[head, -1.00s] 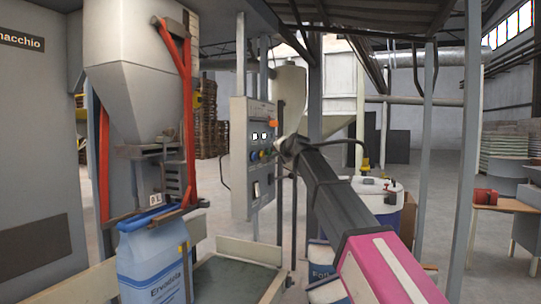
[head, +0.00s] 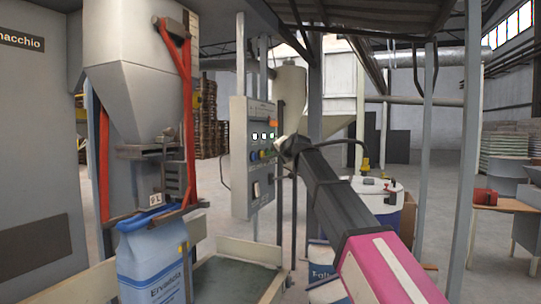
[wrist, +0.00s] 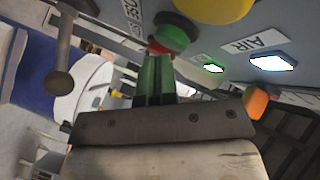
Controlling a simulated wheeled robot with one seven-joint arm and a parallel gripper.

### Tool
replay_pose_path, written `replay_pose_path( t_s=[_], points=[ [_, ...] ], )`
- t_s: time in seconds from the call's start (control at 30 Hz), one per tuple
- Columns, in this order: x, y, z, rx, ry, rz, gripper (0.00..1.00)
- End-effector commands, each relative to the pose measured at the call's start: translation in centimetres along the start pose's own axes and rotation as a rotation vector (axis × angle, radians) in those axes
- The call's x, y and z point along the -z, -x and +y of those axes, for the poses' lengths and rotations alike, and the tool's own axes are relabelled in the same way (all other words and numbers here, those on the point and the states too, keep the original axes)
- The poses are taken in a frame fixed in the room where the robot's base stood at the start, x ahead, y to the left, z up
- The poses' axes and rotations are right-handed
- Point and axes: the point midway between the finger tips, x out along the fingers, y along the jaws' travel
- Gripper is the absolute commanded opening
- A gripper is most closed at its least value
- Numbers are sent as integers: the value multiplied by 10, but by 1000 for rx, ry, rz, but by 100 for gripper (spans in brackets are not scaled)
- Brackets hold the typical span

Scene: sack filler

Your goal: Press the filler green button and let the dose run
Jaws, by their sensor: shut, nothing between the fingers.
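The filler's control panel (head: 240,160) hangs left of my arm in the head view. In the wrist view its green button (wrist: 172,38) stands out from a dark collar at the top. My gripper (wrist: 157,60) is shut and empty, its narrow green-tinted fingers ending at the button, with a bit of red at the tips. They look to be touching it, but the picture does not show how far it is pushed in. My gripper also reaches the panel in the head view (head: 281,146). A green lamp (wrist: 212,68) and a white lamp (wrist: 273,62) are lit.
A blue-and-white sack (head: 150,265) hangs under the hopper spout (head: 150,150) at left. In the wrist view a yellow knob (wrist: 215,8) is beside the green button, an orange part (wrist: 256,101) at right and a metal rod (wrist: 60,55) at left.

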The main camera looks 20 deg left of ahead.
Motion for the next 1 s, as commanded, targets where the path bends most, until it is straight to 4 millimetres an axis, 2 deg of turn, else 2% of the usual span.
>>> replay_pose_path(
  t_s=[0.2,0.63,1.0],
  points=[
    [6,8,6,0,-1,0,0],
    [8,11,8,-1,-1,0,0],
    [22,32,23,-1,-1,2,0]
  ],
)
